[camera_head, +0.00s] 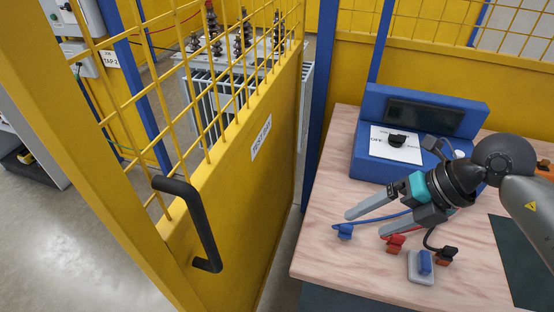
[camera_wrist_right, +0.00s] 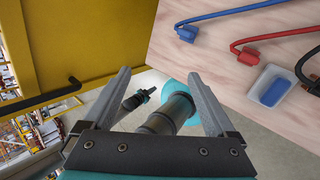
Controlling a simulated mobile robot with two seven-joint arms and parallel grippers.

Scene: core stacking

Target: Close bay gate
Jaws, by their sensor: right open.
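The yellow bay gate (camera_head: 245,175) has a solid lower panel with a white sign (camera_head: 261,138) and mesh above. It runs from beside a blue post toward me, its near upright at the left, and appears swung out. Its black handle (camera_head: 200,225) is on the near part of the panel. The gate (camera_wrist_right: 100,35) and handle (camera_wrist_right: 50,97) also show at the left in the right wrist view. My right gripper (camera_head: 366,224) is open and empty above the bench, right of the gate and apart from the handle. My left gripper is not visible in the head view.
A transformer (camera_head: 225,85) stands behind the mesh. A narrow floor gap separates gate and bench.

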